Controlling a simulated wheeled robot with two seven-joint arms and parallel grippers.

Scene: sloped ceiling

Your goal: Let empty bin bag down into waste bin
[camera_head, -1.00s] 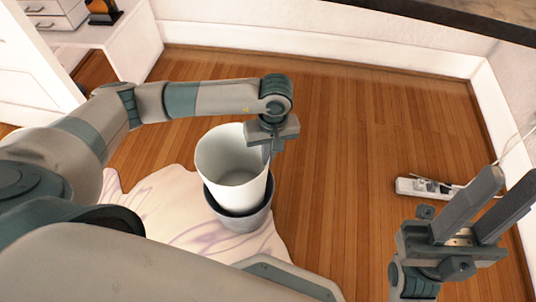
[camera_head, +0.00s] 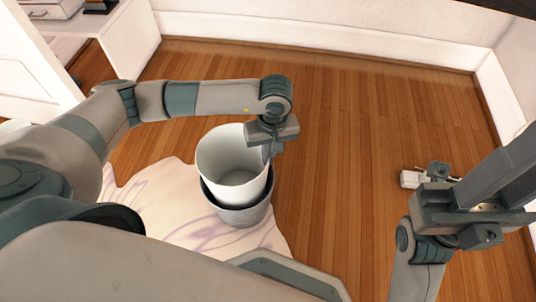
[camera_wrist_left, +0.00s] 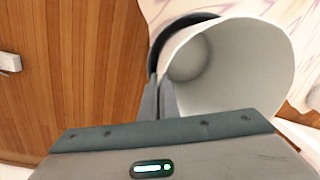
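The empty bin bag (camera_head: 228,158) is a pale, open-mouthed sleeve, standing partly inside the dark grey waste bin (camera_head: 243,215) with its upper part above the bin's rim. My left gripper (camera_head: 269,152) is shut on the right side of the bag's rim. In the left wrist view the fingers (camera_wrist_left: 159,98) pinch the bag's wall (camera_wrist_left: 245,70), and the bin's dark rim (camera_wrist_left: 165,38) shows behind it. The bag's lower end is hidden in the bin. My right gripper (camera_head: 505,178) is at the right, away from the bin, open and empty.
The bin stands on a pale patterned rug (camera_head: 185,215) on a wooden floor (camera_head: 345,150). A white power strip (camera_head: 412,179) lies at the right, partly behind my right gripper. White cabinets are at the upper left. The floor behind the bin is clear.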

